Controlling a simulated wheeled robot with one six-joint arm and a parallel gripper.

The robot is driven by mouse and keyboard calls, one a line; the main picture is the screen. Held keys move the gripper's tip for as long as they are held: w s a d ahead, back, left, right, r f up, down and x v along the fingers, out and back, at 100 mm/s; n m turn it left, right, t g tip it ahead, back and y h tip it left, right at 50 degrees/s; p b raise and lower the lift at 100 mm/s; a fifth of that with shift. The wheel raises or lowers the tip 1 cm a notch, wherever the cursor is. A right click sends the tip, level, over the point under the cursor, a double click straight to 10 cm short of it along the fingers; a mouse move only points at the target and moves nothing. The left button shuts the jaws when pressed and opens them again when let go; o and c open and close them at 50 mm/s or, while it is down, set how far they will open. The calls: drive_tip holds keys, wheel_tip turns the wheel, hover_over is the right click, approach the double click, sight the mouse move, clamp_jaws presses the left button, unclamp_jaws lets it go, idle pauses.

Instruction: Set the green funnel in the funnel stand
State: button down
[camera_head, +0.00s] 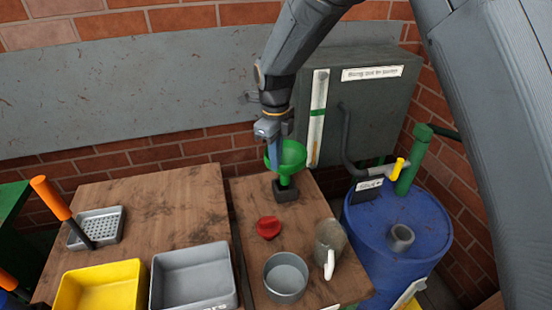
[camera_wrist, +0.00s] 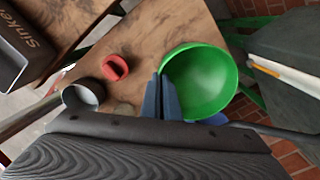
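The green funnel (camera_head: 293,154) is upright, wide mouth up, near the back of the right wooden table. Its narrow stem meets the small black funnel stand (camera_head: 286,191); the stem's lower end is hidden, and how deep it sits cannot be told. My gripper (camera_head: 272,145) comes down from above at the funnel's left side. In the wrist view, the blue fingers of my gripper (camera_wrist: 161,90) are close together on the rim of the funnel (camera_wrist: 203,82). The stand is hidden in the wrist view.
A red part (camera_head: 268,228), a grey round bowl (camera_head: 286,277) and a mug (camera_head: 328,245) stand in front of the stand. A blue drum (camera_head: 398,235) is at right, a grey cabinet (camera_head: 375,110) behind. Yellow (camera_head: 100,288) and grey bins (camera_head: 193,276) are at left.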

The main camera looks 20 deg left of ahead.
drive_tip(key=shift+f, duration=0.15)
drive_tip(key=shift+f+b, duration=0.35)
drive_tip(key=shift+f, duration=0.85)
drive_tip(key=shift+f, duration=1.7)
idle(0.7)
drive_tip(key=c, duration=2.5)
unclamp_jaws()
drive_tip(key=o, duration=0.5)
drive_tip(key=c, duration=0.4)
